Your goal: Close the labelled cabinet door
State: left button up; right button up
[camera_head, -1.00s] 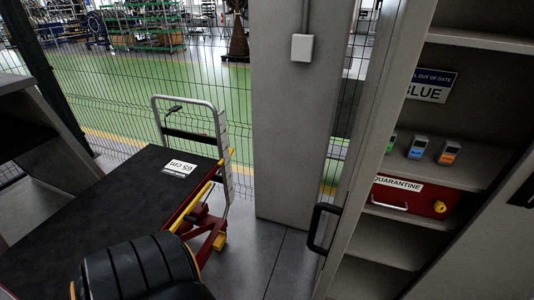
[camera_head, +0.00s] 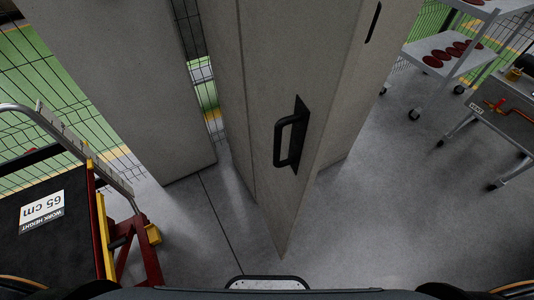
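A tall grey cabinet (camera_head: 225,90) stands in the middle of the head view. A grey door panel (camera_head: 325,75) faces right of its near vertical edge and carries a black bar handle (camera_head: 290,135) on a dark plate. No label, shelves or cabinet interior show from this angle, and I cannot tell how far the door stands open. A second black handle (camera_head: 373,22) shows higher up and to the right. Neither of my grippers is in view, and nothing touches the handle.
A lift table (camera_head: 85,235) marked 65 cm stands at the left. A grey pillar (camera_head: 125,90) and mesh fence are behind it. A white trolley (camera_head: 440,55) with dark red discs and a grey table (camera_head: 500,110) stand at the right. Floor between them and the cabinet is clear.

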aim_at(301, 58)
jog(key=k+l, duration=0.25)
jog(key=k, duration=0.15)
jog(key=k+j+u, duration=0.15)
jog(key=k+j, duration=0.3)
jog(key=k, duration=0.2)
jog(key=k+j+u, duration=0.2)
jog(key=k+j, duration=0.3)
jog(key=k, duration=0.1)
